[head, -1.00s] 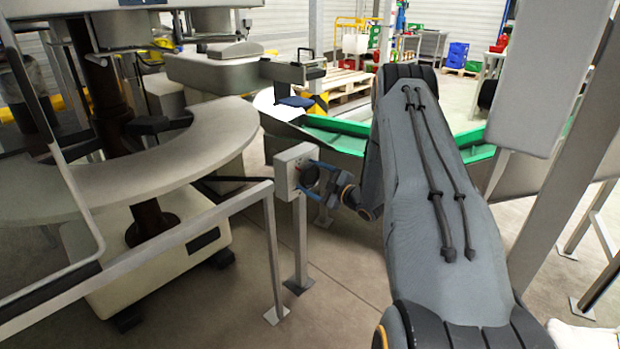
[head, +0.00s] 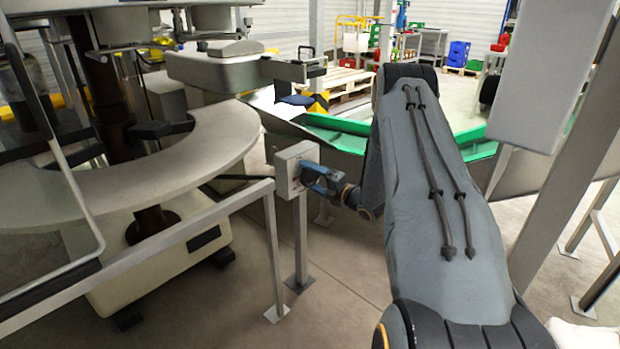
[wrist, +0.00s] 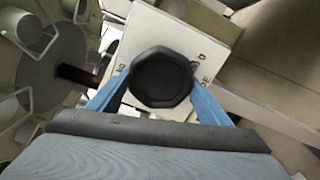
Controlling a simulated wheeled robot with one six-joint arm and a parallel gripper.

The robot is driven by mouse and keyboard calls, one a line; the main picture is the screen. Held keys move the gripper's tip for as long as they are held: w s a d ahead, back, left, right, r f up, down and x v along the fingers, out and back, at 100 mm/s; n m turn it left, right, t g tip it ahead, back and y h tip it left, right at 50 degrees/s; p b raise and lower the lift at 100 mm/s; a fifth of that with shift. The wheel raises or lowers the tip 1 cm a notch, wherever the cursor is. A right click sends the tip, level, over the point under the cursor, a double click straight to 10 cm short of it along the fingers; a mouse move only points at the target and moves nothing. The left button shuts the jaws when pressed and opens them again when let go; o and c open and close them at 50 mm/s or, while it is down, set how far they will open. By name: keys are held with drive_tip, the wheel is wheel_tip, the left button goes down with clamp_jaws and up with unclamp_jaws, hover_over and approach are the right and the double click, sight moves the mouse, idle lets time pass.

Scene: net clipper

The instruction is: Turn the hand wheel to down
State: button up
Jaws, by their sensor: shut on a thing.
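The hand wheel (wrist: 161,78) is a black, rounded many-sided knob on the front of a white box. In the wrist view it sits between the two blue fingers of my gripper (wrist: 160,92), which is shut on it from both sides. Letters on the box face show beside the wheel, partly covered. In the head view the box (head: 287,171) stands on a grey post, and my gripper (head: 322,178) reaches it from the right. The wheel is mostly hidden there behind the fingers.
A grey railing (head: 150,255) runs left of the box. Behind it stands a machine with a round, pale table (head: 215,150). A green-edged chute (head: 340,126) lies behind the box. Grey posts (head: 545,190) stand on the right. The floor (head: 345,270) below the box is open.

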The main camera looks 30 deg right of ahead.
drive_tip(key=n, duration=0.7)
drive_tip(key=shift+a+f+b, duration=0.15)
drive_tip(key=shift+f+b, duration=0.1)
drive_tip(key=shift+b, duration=0.05)
idle(0.4)
drive_tip(key=o, duration=1)
drive_tip(key=shift+o, duration=0.2)
drive_tip(key=shift+s+d, duration=0.15)
drive_tip(key=shift+d, duration=0.1)
drive_tip(key=v, duration=0.7)
drive_tip(key=shift+s, duration=0.2)
